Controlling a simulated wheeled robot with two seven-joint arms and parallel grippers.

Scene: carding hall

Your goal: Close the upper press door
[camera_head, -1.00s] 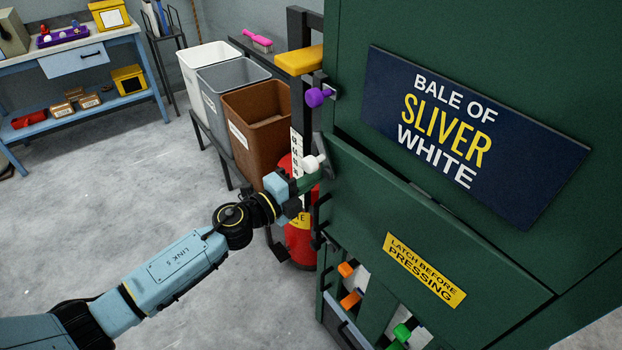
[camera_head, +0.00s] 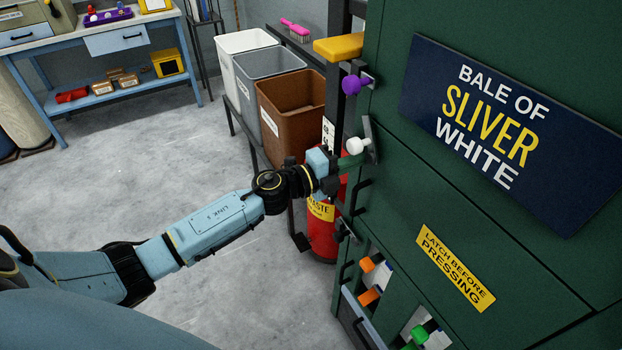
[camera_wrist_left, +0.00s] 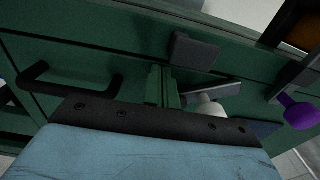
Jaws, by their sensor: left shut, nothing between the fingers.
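The upper press door (camera_head: 430,215) appears to be the green panel with the yellow "LATCH BEFORE PRESSING" label (camera_head: 455,268), below the dark blue sign. It looks nearly flush with the green press (camera_head: 385,60); I cannot tell if it is fully closed. A white knob (camera_head: 356,146) on a grey latch plate sits at its upper left corner and also shows in the wrist view (camera_wrist_left: 209,109). My left gripper (camera_head: 348,162) is shut and empty, at the door's left edge just below the white knob. In the wrist view its fingertips (camera_wrist_left: 163,84) are close to the green surface. My right gripper is not in view.
A purple knob (camera_head: 352,85) and yellow block (camera_head: 350,47) project above the latch. White, grey and brown bins (camera_head: 290,95) and a red canister (camera_head: 325,235) stand close behind my left arm. Orange and green knobs (camera_head: 370,297) are below. The floor at left is clear.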

